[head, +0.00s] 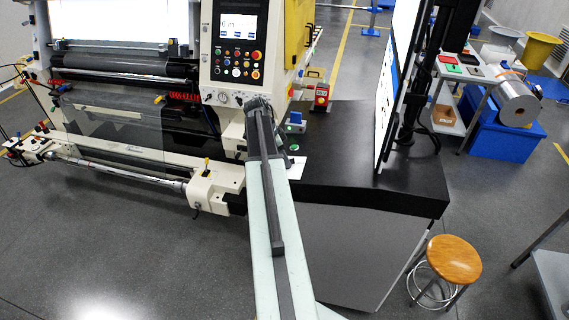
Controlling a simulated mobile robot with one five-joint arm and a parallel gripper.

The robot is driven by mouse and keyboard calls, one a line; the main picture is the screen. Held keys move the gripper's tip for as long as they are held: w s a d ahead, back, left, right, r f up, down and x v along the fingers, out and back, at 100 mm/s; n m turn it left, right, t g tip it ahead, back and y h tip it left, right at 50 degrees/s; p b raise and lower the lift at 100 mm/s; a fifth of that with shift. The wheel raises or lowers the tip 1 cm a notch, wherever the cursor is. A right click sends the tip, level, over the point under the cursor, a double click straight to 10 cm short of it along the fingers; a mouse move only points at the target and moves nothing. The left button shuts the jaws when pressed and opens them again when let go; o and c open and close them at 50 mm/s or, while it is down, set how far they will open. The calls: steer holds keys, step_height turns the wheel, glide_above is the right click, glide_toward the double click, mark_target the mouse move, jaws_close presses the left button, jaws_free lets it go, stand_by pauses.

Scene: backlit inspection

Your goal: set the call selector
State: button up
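A small grey-white box with a blue top part and a green spot (295,122) stands on the black desk, just right of my arm. A red and yellow control box (321,96) stands farther back on the desk. I cannot tell for sure which of these is the call selector, and any setting is too small to read. My pale green and dark grey arm reaches up from the bottom centre to the machine's front edge. My gripper is not visible; the arm's far end hides what lies behind it.
The black desk (375,150) has clear top space right of the small boxes. A tall bright panel (398,75) stands on it. The cream machine with its control panel (236,45) fills the left. A wooden-topped stool (454,259) stands on open floor at right.

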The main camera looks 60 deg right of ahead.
steer(key=shift+r, duration=0.1)
jaws_close()
steer(key=shift+d, duration=0.1)
steer(key=shift+n, duration=0.7)
steer(key=n+t, duration=0.1)
steer(key=n, duration=0.3)
steer(key=shift+s+h, duration=0.15)
steer(key=shift+h, duration=0.15)
steer(key=n+t, duration=0.1)
steer(key=n, duration=0.2)
steer(key=n+p, duration=0.1)
steer(key=n, duration=0.1)
steer(key=shift+n+t, duration=0.4)
steer(key=n+t, duration=0.1)
steer(key=n, duration=0.5)
steer(key=shift+s+y, duration=0.1)
steer(key=shift+y, duration=0.3)
steer(key=n+t+y+p, duration=0.1)
steer(key=n, duration=0.5)
steer(key=shift+n, duration=0.3)
